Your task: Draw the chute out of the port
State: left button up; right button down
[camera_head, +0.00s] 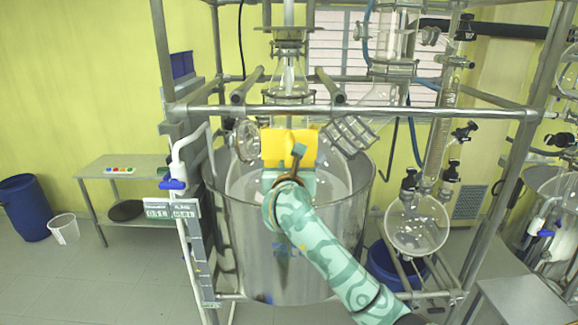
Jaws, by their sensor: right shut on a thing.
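The wrist hides the fingertips and the lower part of the chute. The port behind the chute is hidden, so I cannot tell whether the chute's end is inside it. An angled glass neck (352,134) shows just right of the chute. My left gripper is not in view.
A metal frame bar (440,112) crosses above the chute, with two rods (329,86) reaching over the reactor. A control panel (186,222) stands at the left. A round flask (417,223) hangs at the right, above a blue drum (385,265).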

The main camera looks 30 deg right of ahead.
jog(key=shift+s+a+r+p, duration=0.35)
jog(key=shift+s+r+p, duration=0.25)
jog(key=shift+r+p, duration=0.15)
jog(key=shift+s+a+r, duration=0.4)
jog(key=shift+s+r, duration=0.2)
jog(key=shift+s, duration=0.1)
send_near(289, 159)
jog(key=v, duration=0.2)
jog(key=r+v, duration=0.1)
jog(key=v, duration=0.1)
jog(key=shift+s+a, duration=0.15)
jog(key=shift+a, duration=0.05)
dwell(0.8)
jog(key=shift+f, duration=0.15)
